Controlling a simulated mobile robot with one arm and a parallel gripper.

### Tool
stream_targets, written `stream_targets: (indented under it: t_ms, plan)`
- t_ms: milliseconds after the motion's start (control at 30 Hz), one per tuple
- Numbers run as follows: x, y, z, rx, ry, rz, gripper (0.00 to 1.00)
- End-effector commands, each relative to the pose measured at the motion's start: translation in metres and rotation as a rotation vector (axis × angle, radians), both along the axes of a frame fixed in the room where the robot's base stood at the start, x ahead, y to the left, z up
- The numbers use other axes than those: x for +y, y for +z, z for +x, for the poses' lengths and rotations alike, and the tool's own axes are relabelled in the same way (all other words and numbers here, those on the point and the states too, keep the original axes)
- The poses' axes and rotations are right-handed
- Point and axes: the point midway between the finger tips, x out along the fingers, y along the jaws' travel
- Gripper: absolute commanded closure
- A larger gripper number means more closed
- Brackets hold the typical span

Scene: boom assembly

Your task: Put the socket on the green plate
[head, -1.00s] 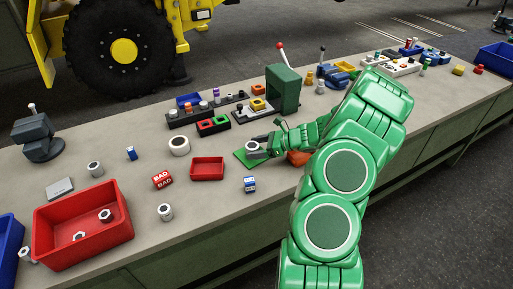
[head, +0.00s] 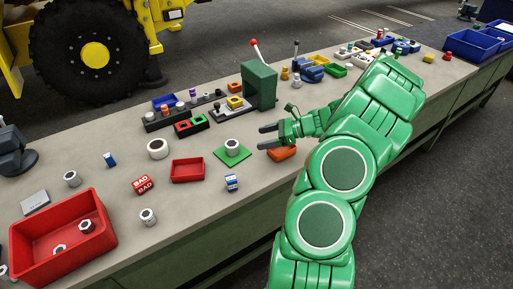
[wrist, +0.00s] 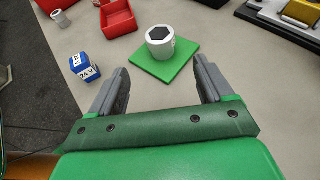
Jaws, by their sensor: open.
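The socket (head: 232,145), a light grey cylinder with a dark hexagonal hole, stands upright on the green plate (head: 244,155). In the wrist view the socket (wrist: 160,40) rests near the middle of the plate (wrist: 150,68), with green showing around its base. My gripper (head: 264,137) is to the right of the plate in the head view, apart from the socket. Its two grey fingers are spread with nothing between them, and in the wrist view the fingertips (wrist: 162,75) stop short of the socket.
A blue and white 24 V block (head: 232,182) stands in front of the plate, and a small red tray (head: 174,179) is to its left. An orange object (head: 283,153) lies beneath my gripper. A green press-like stand (head: 262,84) rises behind. A large red bin (head: 30,243) is at front left.

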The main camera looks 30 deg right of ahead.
Motion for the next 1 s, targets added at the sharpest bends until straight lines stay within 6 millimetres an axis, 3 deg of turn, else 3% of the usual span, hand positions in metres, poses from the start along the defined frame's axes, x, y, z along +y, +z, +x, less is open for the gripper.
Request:
stream_targets:
  t_ms: [167,467,700,1000]
  plan:
    - [0.027,0.019,0.001,-0.024,0.079,-0.040,0.20]
    - [0.123,0.072,-0.012,-0.112,0.375,-0.195,0.20]
    - [0.191,0.104,-0.041,-0.184,0.616,-0.321,0.20]
    - [0.256,0.133,-0.093,-0.272,0.906,-0.477,0.20]
